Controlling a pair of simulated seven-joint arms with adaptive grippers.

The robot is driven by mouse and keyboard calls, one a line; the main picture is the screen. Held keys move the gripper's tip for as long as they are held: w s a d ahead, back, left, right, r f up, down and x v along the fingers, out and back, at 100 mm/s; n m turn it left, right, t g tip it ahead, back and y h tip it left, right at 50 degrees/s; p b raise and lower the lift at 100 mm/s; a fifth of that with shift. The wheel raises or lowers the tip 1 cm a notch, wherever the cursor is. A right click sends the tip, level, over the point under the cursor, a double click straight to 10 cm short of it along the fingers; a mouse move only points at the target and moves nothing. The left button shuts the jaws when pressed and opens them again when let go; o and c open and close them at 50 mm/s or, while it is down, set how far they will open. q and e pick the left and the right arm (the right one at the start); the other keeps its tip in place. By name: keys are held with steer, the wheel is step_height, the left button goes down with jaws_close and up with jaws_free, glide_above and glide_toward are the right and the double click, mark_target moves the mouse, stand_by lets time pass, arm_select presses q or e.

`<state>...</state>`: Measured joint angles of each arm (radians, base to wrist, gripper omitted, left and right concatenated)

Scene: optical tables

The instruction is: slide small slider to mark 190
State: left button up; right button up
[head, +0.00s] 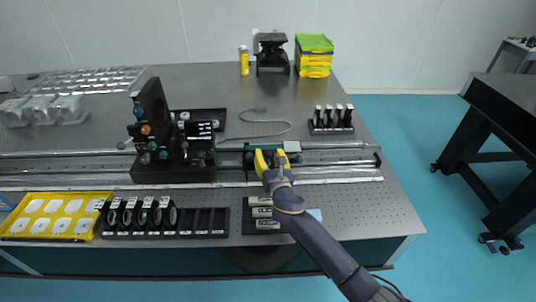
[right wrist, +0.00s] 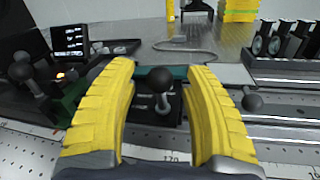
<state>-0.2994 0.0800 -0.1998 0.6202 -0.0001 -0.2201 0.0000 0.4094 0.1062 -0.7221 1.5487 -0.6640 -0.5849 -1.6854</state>
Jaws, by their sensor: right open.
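The small slider (head: 249,149), a dark carriage with a teal-green top edge, sits on the long rail right of the middle of the optical table. In the right wrist view its black ball knob (right wrist: 161,79) stands between my yellow fingers. My right gripper (head: 269,158) is open around the knob, with a gap on both sides; it also fills the right wrist view (right wrist: 160,100). The scale (head: 330,180) runs along the rail's near side. A 170 print (right wrist: 171,158) shows near the knob. My left gripper is out of view.
A black optical mount with a screen (head: 152,120) stands on the rail to the left. A lens rack (head: 165,220) and a yellow tray (head: 52,215) lie in front of it. The rail right of the slider looks clear.

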steer(key=shift+w+a, duration=0.15)
steer(key=shift+w, duration=0.35)
steer(key=shift+c, duration=0.4)
jaws_close()
